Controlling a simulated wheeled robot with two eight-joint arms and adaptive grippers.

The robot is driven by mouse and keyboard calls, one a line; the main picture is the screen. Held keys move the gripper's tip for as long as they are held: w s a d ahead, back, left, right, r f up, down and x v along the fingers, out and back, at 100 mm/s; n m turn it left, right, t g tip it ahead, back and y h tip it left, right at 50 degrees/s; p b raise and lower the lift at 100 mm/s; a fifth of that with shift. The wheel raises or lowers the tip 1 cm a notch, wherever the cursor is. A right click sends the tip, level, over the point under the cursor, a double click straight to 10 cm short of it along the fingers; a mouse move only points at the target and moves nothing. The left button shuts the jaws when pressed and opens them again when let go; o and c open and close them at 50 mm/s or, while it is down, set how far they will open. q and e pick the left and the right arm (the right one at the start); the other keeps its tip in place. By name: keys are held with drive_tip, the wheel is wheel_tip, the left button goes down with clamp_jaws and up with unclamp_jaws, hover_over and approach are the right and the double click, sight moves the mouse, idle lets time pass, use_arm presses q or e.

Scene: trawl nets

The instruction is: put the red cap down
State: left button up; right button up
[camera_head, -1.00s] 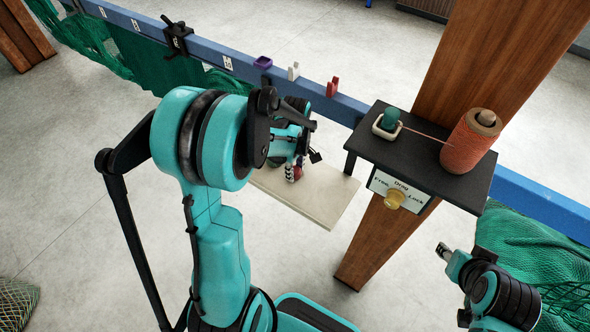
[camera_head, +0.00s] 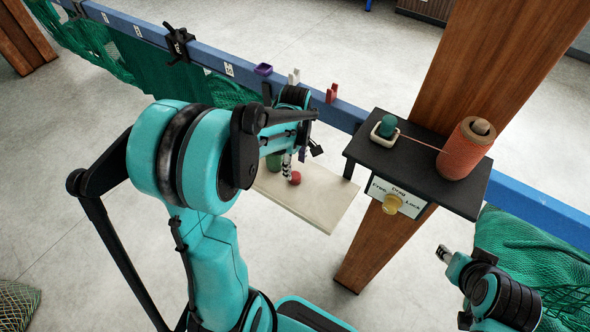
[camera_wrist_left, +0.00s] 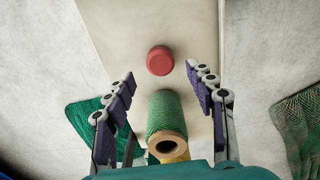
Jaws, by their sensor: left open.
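The red cap (camera_head: 295,178) rests on the pale board (camera_head: 325,201), and it also shows in the left wrist view (camera_wrist_left: 160,60) lying on the board beyond the fingertips. My left gripper (camera_wrist_left: 160,80) is open, with its purple-padded fingers spread wide and the cap apart from both. In the head view my left gripper (camera_head: 288,165) is above the board, just behind and beside the cap. A green twine spool (camera_wrist_left: 166,118) stands on the board between the fingers, nearer the wrist than the cap. My right gripper (camera_head: 444,253) is at the lower right, away from the board.
A black shelf (camera_head: 415,163) right of the board carries an orange twine spool (camera_head: 466,148) and a small green item in a pale tray. A blue rail (camera_head: 340,112) with clips runs behind. A wooden post (camera_head: 480,70) stands beside the shelf. The board's right part is clear.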

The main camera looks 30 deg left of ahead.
sight(295, 175)
use_arm(q)
wheel_tip(295, 175, up, 7)
drive_tip(key=p, duration=0.1)
drive_tip(key=s+d+r+m+t, duration=0.2)
drive_tip(key=s+d+m, duration=0.3)
drive_tip(key=m, duration=0.3)
drive_tip(key=s+d+r+m+t, duration=0.3)
drive_tip(key=s+d+m+t, duration=0.2)
drive_tip(key=m, duration=0.4)
drive_tip(key=shift+s, duration=0.55)
drive_tip(key=shift+d+f, duration=0.1)
drive_tip(key=shift+f, duration=0.05)
wheel_tip(295, 175, down, 9)
drive_tip(key=b, duration=0.9)
